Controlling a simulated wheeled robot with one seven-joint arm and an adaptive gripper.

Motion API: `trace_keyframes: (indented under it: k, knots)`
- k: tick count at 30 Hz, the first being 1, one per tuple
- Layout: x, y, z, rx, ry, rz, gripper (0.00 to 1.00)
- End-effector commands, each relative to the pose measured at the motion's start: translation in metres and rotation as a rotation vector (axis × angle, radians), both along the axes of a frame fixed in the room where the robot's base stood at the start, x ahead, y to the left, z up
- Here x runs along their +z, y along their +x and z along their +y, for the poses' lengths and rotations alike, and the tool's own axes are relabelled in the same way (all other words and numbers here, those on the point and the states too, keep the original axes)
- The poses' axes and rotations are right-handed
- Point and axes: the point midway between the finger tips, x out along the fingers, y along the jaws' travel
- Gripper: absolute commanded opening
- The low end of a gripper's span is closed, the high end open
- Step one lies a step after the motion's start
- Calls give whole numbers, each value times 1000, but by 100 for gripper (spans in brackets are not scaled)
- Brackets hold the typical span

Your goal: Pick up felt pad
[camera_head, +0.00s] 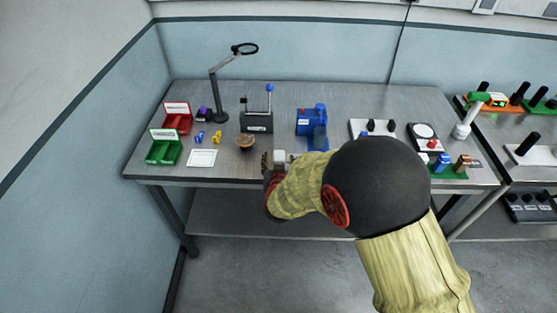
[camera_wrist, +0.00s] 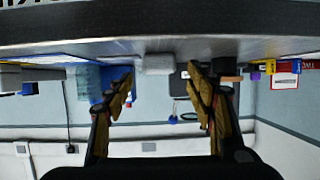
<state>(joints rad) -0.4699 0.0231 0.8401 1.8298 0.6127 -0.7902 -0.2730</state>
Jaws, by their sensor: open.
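A small light grey block, which looks like the felt pad (camera_head: 280,156), lies near the front edge of the table, partly hidden by my gripper. In the wrist view, which is upside down, the pad (camera_wrist: 158,63) shows between and beyond my fingers, on the table by its edge. My gripper (camera_wrist: 160,78) is open and empty, its two fingers spread on either side of the pad in that view. I cannot tell the exact gap to it. In the head view my gripper (camera_head: 272,168) is at the table's front edge, mostly hidden by my arm.
A grey box with levers (camera_head: 257,121), a lamp (camera_head: 214,95), a white card (camera_head: 202,158), and red (camera_head: 177,120) and green bins (camera_head: 163,150) stand further off.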

Motion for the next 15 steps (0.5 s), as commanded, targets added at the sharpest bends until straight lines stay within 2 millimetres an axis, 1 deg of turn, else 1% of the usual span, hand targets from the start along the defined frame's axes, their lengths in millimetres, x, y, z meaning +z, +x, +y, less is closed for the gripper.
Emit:
trace_keyframes:
  k: [1, 3, 6, 13, 15]
  knots:
    - [-6, 7, -1, -1, 0, 1, 55]
    - [-8, 14, 0, 0, 0, 1, 55]
    - [-10, 20, 0, 1, -1, 0, 55]
    - [-9, 21, 0, 1, -1, 0, 55]
    - [-9, 21, 0, 1, -1, 0, 52]
